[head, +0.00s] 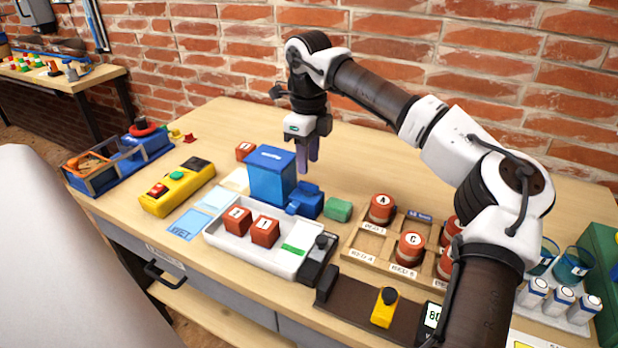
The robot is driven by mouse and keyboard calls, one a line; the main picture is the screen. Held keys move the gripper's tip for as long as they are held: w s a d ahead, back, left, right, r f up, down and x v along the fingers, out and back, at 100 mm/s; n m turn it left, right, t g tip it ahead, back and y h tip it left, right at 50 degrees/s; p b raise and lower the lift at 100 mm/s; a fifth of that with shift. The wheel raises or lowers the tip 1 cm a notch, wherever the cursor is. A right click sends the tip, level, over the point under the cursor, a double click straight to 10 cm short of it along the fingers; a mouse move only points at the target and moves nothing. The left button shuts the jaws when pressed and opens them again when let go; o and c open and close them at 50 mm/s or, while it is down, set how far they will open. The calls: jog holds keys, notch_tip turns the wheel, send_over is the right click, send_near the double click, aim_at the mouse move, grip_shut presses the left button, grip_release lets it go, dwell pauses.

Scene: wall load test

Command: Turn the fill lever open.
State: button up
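My gripper (308,160) points down above the table, just right of and behind a blue box-shaped tank (272,177). Its fingers look close together, and I cannot tell whether there is a gap between them. Nothing shows held in it. A smaller blue block-like fitting (305,201) sits at the tank's lower right, below the fingers and apart from them. No part is clearly readable as the fill lever. A black knob (322,242) stands on a dark unit at the right end of the white tray (220,238), and a yellow block (384,313) carries another black knob.
Red blocks (265,231) sit in the white tray. A green block (338,209) lies right of the blue fitting. A wooden rack (362,245) holds red lettered cylinders. A yellow button box (177,190) and blue bin (150,150) stand left. The table behind the gripper is clear.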

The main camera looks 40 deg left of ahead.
aim_at(308, 183)
notch_tip(308, 183, down, 6)
jog(key=shift+f, duration=0.1)
jog(key=shift+c, duration=0.3)
grip_shut()
